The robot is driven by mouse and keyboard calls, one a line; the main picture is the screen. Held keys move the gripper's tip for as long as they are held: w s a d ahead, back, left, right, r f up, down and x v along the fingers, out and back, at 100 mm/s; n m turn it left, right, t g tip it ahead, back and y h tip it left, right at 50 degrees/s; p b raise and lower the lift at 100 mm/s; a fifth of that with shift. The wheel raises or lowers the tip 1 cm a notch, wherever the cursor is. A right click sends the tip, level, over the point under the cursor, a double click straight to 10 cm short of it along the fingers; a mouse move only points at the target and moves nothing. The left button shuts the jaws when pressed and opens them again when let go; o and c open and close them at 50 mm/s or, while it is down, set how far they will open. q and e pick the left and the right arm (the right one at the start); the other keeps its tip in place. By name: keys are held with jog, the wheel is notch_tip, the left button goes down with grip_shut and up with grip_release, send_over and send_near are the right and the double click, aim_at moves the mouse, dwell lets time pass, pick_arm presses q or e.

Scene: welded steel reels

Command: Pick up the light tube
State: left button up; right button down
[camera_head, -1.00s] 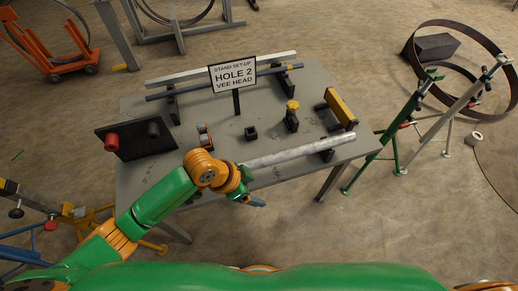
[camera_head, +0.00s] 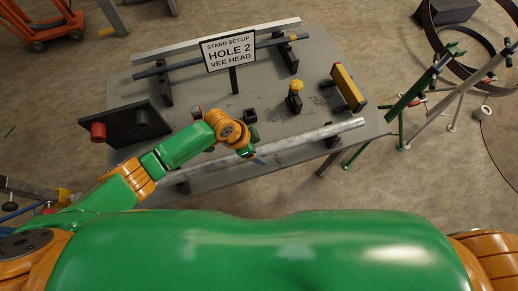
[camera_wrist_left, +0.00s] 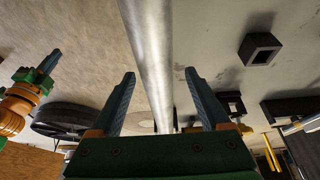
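The light tube (camera_head: 318,136) is a pale grey metal pipe lying along the front edge of the grey table, on dark supports. My left gripper (camera_head: 257,157) is over the tube's left half in the head view. In the left wrist view, its two blue-grey fingers (camera_wrist_left: 163,102) are spread, and the tube (camera_wrist_left: 150,45) runs through the gap between them, touching neither. I cannot tell how deep it sits between them. What looks like my right gripper (camera_wrist_left: 42,72) shows partly at the wrist view's left; its opening is unclear.
On the table (camera_head: 205,93) are a darker blue-grey tube (camera_head: 190,65), a white bar (camera_head: 190,44), a sign (camera_head: 229,48), a yellow-knobbed block (camera_head: 295,95), a yellow piece (camera_head: 348,86) and a black plate with knobs (camera_head: 120,123). Green stands (camera_head: 410,98) stand right of it.

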pick_arm(q)
jog(key=shift+s+r, duration=0.15)
jog(key=shift+s, duration=0.05)
jog(key=c, duration=1.1)
grip_shut()
jog(key=shift+w+d, duration=0.1)
